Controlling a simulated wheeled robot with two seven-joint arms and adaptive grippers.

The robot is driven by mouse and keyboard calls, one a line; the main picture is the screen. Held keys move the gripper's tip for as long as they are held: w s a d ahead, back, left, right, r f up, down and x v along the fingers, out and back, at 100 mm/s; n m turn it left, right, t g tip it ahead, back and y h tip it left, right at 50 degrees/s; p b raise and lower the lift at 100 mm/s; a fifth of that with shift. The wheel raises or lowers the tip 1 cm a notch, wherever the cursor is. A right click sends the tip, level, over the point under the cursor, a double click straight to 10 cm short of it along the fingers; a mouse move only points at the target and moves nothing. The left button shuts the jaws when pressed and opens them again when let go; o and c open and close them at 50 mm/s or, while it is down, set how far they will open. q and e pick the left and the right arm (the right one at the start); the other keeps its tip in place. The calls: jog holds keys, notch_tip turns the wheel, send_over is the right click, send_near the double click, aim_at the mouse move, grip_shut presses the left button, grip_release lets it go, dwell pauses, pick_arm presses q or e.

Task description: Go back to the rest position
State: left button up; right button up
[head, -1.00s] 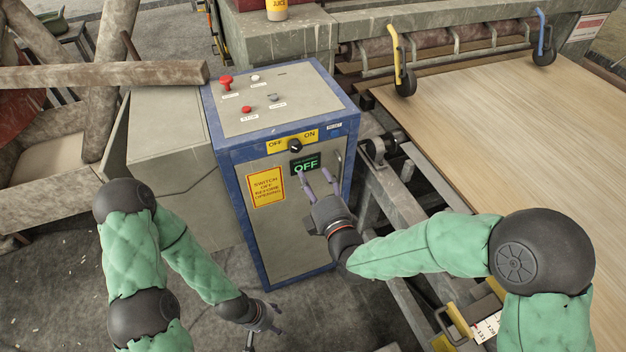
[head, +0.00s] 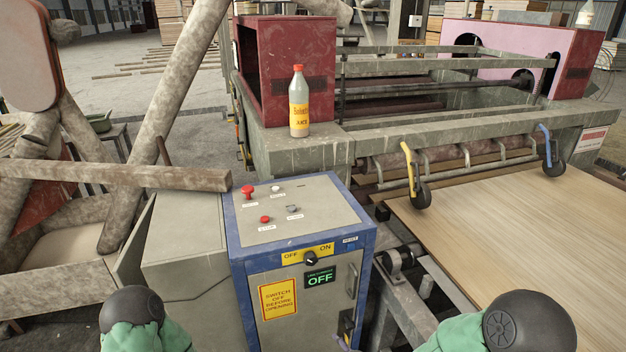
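The upper parts of my two arms show at the bottom edge of the head view, with green padded sleeves and dark round joints. My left gripper is out of view below the frame. Of my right gripper (head: 341,343), only what looks like a purplish fingertip shows at the bottom edge, by the cabinet's lower right front. Whether it is open or shut is hidden. The blue-edged control cabinet (head: 258,268) stands in front of me. Its dark rotary switch (head: 311,258) sits between OFF and ON labels, and its display (head: 320,279) reads OFF.
A wooden veneer sheet (head: 480,220) lies on the machine at right, under yellow and blue levers. A juice bottle (head: 299,103) stands on the machine frame (head: 290,148) behind the cabinet. A thick beam (head: 115,176) extends from the left towards the cabinet.

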jog(key=s+d+f+m+g, duration=0.2)
jog(key=s+f+m+g, duration=0.8)
jog(key=s+f, duration=0.9)
jog(key=m, duration=0.3)
jog(key=shift+s+d, duration=0.25)
jog(key=shift+s, duration=0.1)
